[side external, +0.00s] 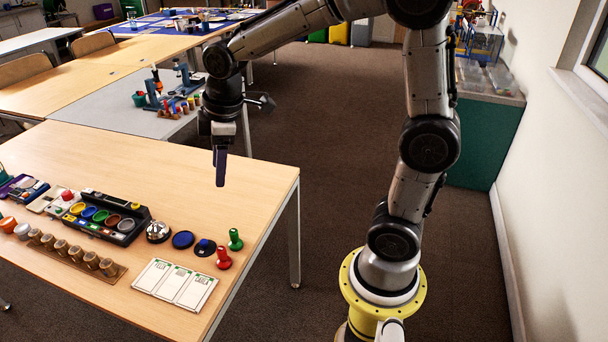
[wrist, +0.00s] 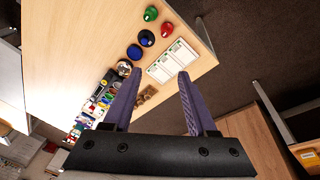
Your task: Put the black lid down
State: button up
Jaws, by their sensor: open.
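A dark round piece with a blue knob, which looks like the black lid (side external: 205,249), rests on the wooden table near its right edge. It also shows in the wrist view (wrist: 146,39), at the upper middle. It sits between a flat blue disc (side external: 183,239) and a red knobbed piece (side external: 223,260). My gripper (side external: 220,184) hangs above the table, behind and clear of the lid. In the wrist view the two purple fingers (wrist: 160,74) are apart with nothing between them.
A green knobbed piece (side external: 235,240) stands by the table edge. A chrome round piece (side external: 157,232) and a black tray of coloured cups (side external: 125,238) lie to the left. A white card panel (side external: 174,284) and a wooden rack (side external: 110,278) lie in front. The table behind them is clear.

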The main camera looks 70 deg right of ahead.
jog(key=s+a+r+m+t, duration=0.1)
jog(key=s+m, duration=0.2)
jog(key=s, duration=0.6)
jog(key=s+a+r+m+t, duration=0.1)
jog(key=s+m, duration=0.3)
jog(key=s, duration=0.5)
jog(key=shift+s+r+t, duration=0.3)
jog(key=shift+r+t, duration=0.2)
